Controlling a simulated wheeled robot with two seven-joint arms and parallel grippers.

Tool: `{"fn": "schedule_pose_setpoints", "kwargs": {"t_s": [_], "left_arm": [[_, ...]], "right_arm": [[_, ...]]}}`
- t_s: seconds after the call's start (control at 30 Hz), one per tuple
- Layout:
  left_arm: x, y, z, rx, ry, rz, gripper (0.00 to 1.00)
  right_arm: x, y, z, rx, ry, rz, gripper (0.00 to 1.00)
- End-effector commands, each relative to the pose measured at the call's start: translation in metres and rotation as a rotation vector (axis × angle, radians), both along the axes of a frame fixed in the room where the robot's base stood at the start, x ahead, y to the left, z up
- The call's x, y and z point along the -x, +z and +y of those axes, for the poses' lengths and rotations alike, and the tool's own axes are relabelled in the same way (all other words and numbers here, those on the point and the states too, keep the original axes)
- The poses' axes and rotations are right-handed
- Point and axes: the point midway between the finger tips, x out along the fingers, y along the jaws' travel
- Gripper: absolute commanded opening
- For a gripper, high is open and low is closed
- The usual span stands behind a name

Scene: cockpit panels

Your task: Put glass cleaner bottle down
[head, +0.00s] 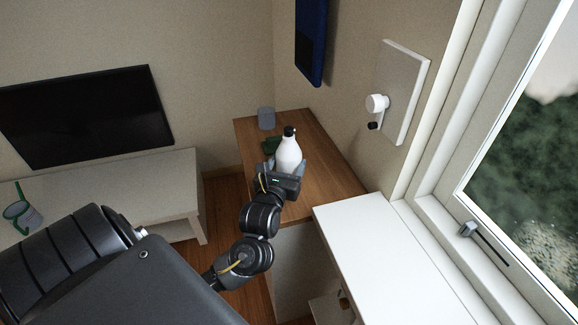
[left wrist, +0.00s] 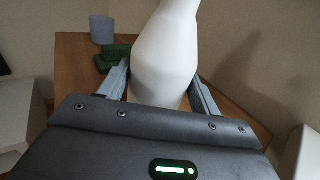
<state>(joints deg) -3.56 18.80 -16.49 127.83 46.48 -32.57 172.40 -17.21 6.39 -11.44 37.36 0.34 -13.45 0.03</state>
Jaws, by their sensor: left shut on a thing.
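The glass cleaner bottle (head: 288,152) is white with a black top and stands upright at the wooden cabinet top (head: 325,172). My left gripper (head: 285,172) is shut on its lower body, with a finger on each side. In the left wrist view the bottle (left wrist: 165,55) fills the middle between the two grey fingers (left wrist: 160,85). Its top is cut off there. Its base is hidden behind the gripper, so I cannot tell whether it touches the wood. My right gripper is not in view.
A grey cup-like object (head: 266,118) and a green item (head: 271,146) sit behind the bottle on the wood. A white counter (head: 390,255) adjoins at the front right. A wall panel with a white knob (head: 377,103) is at the right. The wood right of the bottle is clear.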

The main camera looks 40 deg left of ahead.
Motion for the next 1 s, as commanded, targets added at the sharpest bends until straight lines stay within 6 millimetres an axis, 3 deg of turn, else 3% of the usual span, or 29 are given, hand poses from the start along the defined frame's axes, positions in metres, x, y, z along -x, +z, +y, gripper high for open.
{"fn": "schedule_pose_setpoints", "kwargs": {"t_s": [0.17, 0.2, 0.37, 0.73, 1.0], "left_arm": [[-0.001, -0.003, 0.000, 0.000, -0.001, -0.003, 0.28], [-0.001, -0.003, 0.000, 0.000, -0.002, 0.000, 0.66], [-0.001, -0.002, -0.001, 0.000, -0.002, 0.000, 0.86], [0.001, 0.002, -0.002, 0.000, -0.003, 0.001, 0.86], [0.049, 0.000, -0.021, 0.005, -0.004, 0.002, 0.86]], "right_arm": [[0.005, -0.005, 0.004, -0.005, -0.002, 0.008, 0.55], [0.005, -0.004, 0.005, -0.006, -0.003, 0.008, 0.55], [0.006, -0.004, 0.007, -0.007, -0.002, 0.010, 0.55], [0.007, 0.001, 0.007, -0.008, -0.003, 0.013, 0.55], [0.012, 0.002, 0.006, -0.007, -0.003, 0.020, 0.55]]}}
